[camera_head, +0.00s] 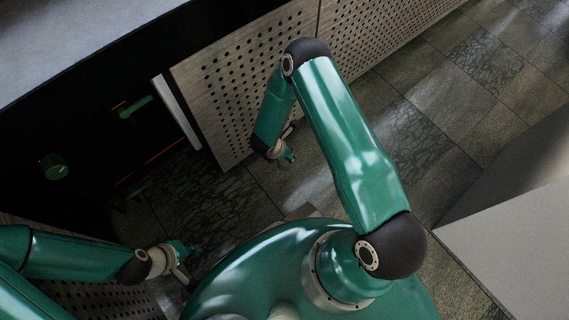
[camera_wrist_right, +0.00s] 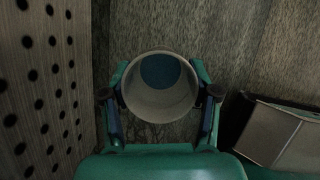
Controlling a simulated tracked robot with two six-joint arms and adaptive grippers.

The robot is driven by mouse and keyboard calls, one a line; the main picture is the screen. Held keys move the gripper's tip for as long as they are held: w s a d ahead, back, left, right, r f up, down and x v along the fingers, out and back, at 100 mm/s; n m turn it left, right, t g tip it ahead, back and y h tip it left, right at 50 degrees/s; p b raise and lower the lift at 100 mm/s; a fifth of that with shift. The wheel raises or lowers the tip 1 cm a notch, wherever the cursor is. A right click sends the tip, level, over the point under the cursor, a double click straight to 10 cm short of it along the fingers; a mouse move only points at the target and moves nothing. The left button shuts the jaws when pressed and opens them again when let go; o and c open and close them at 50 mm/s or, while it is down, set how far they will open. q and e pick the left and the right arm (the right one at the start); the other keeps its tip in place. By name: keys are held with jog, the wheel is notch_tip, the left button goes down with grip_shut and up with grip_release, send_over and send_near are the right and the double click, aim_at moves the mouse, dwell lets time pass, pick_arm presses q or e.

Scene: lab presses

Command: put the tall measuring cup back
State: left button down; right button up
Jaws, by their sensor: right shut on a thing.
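In the right wrist view, a pale round cup (camera_wrist_right: 160,103) with a blue patch at the bottom sits between the two fingers of my right gripper (camera_wrist_right: 160,100). The fingers press on it from both sides. I look down into it, so I cannot judge its height. In the head view my right gripper (camera_head: 284,154) is small beside the perforated panel, and the cup cannot be made out there. My left gripper (camera_head: 188,260) is low at the left, apart from any cup. Its finger gap is too small and dark to read.
A perforated panel (camera_head: 235,75) stands close to the left of my right gripper. Left of it is a dark cabinet space with green handles (camera_head: 137,107) and a green knob (camera_head: 54,166). A grey worktop (camera_head: 60,40) lies at upper left.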

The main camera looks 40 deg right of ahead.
notch_tip(320, 180, down, 5)
jog(key=shift+r+b, duration=0.2)
jog(key=shift+b, duration=0.35)
jog(key=shift+f+b, duration=0.8)
jog(key=shift+f, duration=1.25)
jog(key=shift+f, duration=0.1)
jog(key=o, duration=1.3)
jog(key=shift+r, duration=0.4)
jog(key=shift+p+v, duration=2.2)
jog(key=shift+v, duration=3.5)
jog(key=shift+a, duration=0.15)
